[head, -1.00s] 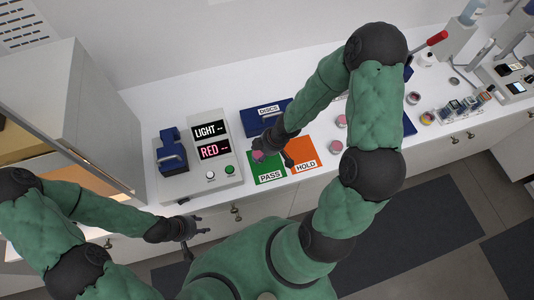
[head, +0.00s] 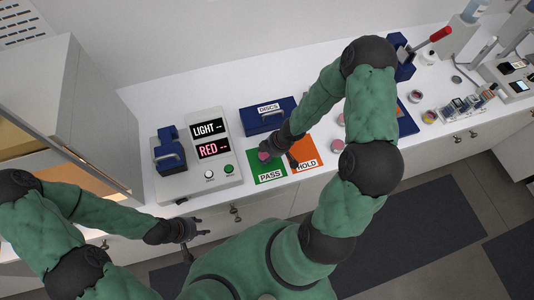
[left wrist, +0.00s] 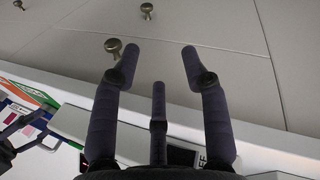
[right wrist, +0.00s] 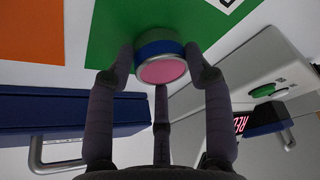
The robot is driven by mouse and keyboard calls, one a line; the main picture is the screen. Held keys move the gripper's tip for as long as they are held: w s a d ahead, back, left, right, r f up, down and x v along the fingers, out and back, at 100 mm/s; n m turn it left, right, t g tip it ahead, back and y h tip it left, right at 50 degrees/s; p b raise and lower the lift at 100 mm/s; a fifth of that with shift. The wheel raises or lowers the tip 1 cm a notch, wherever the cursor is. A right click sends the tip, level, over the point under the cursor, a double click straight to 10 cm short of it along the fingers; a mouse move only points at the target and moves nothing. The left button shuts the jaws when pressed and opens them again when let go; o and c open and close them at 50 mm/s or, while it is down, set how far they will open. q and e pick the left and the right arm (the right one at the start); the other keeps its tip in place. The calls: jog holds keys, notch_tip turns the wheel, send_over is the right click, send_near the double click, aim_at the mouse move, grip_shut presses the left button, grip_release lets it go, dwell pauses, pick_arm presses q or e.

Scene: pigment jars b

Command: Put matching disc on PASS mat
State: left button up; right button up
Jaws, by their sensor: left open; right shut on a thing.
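My right gripper (head: 270,152) is shut on a round disc (right wrist: 163,70) with a pink face and a blue and silver rim. In the right wrist view the disc is between the fingertips, over the green PASS mat (right wrist: 105,35). I cannot tell whether it touches the mat. In the head view the pink disc (head: 264,156) shows at the back of the PASS mat (head: 268,178). The orange HOLD mat (head: 308,153) lies beside it on the right. My left gripper (head: 198,229) is open and empty, in front of the counter; it also shows in the left wrist view (left wrist: 160,60).
A tester with a LIGHT display (head: 207,130), a RED display (head: 213,149) and a blue device (head: 170,155) stands left of the mats. A blue DISCS box (head: 268,114) stands behind them. Pink-topped jars (head: 337,145) stand right. A cabinet (head: 105,120) stands left.

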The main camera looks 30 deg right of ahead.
jog(key=o, duration=1.3)
jog(key=shift+c, duration=0.2)
jog(key=p+v, duration=0.8)
jog(key=v, duration=0.4)
jog(key=shift+p, duration=0.35)
